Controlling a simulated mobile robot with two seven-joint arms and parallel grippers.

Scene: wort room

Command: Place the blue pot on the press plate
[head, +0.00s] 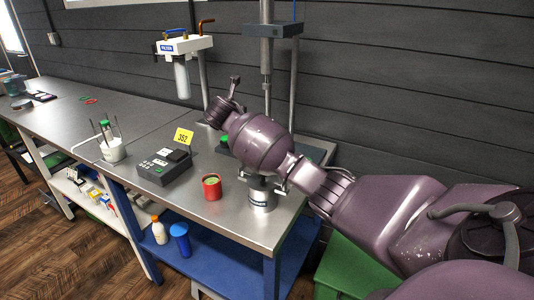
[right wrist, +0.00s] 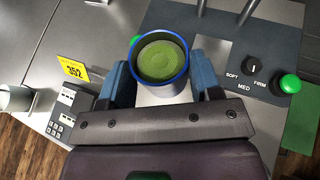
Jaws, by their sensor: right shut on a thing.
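The blue pot (right wrist: 160,35) shows from above in the right wrist view, with a blue rim and green contents. My right gripper (right wrist: 162,83) is shut on it, one finger on each side. The pot is over or beside the dark press base (right wrist: 225,22); its height above it is unclear. A pale square plate (right wrist: 211,52) on that base shows just right of the pot, partly covered. In the head view the press (head: 272,31) stands at the back, and my arm hides the pot and most of the base. My left gripper is out of view.
A red pot (head: 212,188) with green contents and a labelled steel cylinder (head: 260,197) stand near the bench front. A scale (head: 164,168) with a yellow 352 tag (head: 184,137) and a white cup (head: 113,151) stand left. The far-left bench is mostly clear.

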